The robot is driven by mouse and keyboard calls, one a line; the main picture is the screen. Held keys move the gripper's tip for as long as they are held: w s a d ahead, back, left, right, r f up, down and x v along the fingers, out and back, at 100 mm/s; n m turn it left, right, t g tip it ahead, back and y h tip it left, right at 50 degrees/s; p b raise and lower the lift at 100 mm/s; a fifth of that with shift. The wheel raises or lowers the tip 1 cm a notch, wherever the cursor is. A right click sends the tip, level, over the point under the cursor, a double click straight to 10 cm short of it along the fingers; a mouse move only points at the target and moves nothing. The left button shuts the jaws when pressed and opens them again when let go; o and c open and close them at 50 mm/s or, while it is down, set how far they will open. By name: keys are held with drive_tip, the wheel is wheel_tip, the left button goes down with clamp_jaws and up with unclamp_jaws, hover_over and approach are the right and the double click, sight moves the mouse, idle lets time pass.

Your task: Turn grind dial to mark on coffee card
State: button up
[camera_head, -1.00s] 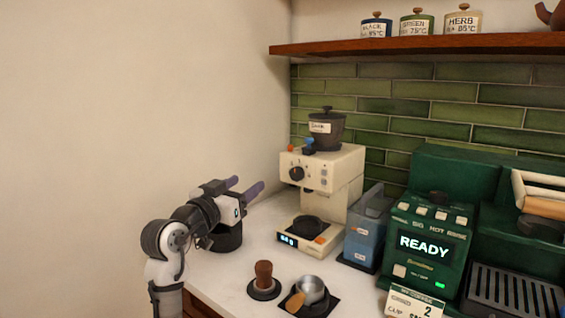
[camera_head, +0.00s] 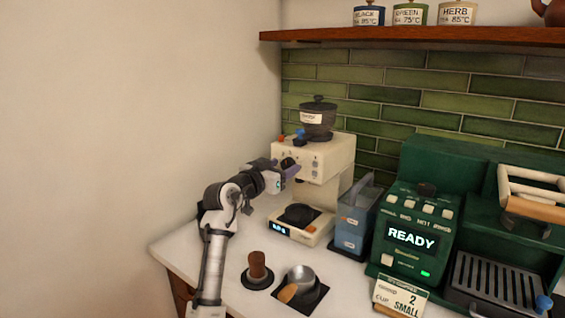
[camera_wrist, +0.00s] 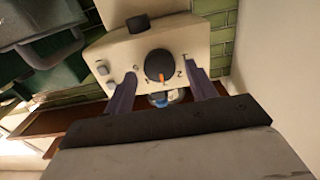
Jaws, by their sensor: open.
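The cream coffee grinder (camera_head: 325,165) stands at the back of the counter. Its dark round grind dial (camera_wrist: 159,65) has an orange pointer aimed down in the wrist view, where the grinder face looks turned over. Small marks ring the dial, too blurred to read surely. My gripper (camera_wrist: 160,71) is open, one purple finger on each side of the dial; I cannot tell whether they touch it. In the head view my gripper (camera_head: 289,169) is at the grinder's front and partly hides the dial. A card (camera_head: 400,298) reading "2 SMALL" and "CUP" stands before the green machine.
The green coffee machine (camera_head: 415,240) shows READY at right. A blue-grey container (camera_head: 352,225) stands between it and the grinder. A tamper (camera_head: 257,268) and a metal cup (camera_head: 299,280) sit on the front counter. A shelf (camera_head: 400,36) runs above.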

drive_tip(key=shift+w+d, duration=0.2)
drive_tip(key=shift+w, duration=0.1)
drive_tip(key=shift+c, duration=0.5)
drive_tip(key=c, duration=0.9)
drive_tip(key=shift+o, duration=0.2)
drive_tip(key=shift+n, duration=0.4)
drive_tip(key=n+p, duration=0.2)
drive_tip(key=n, duration=0.2)
drive_tip(key=shift+r, duration=0.1)
drive_tip(key=shift+w+a+n+p, duration=0.1)
drive_tip(key=shift+n+p, duration=0.95)
drive_tip(key=shift+n, duration=0.95)
drive_tip(key=shift+f, duration=0.2)
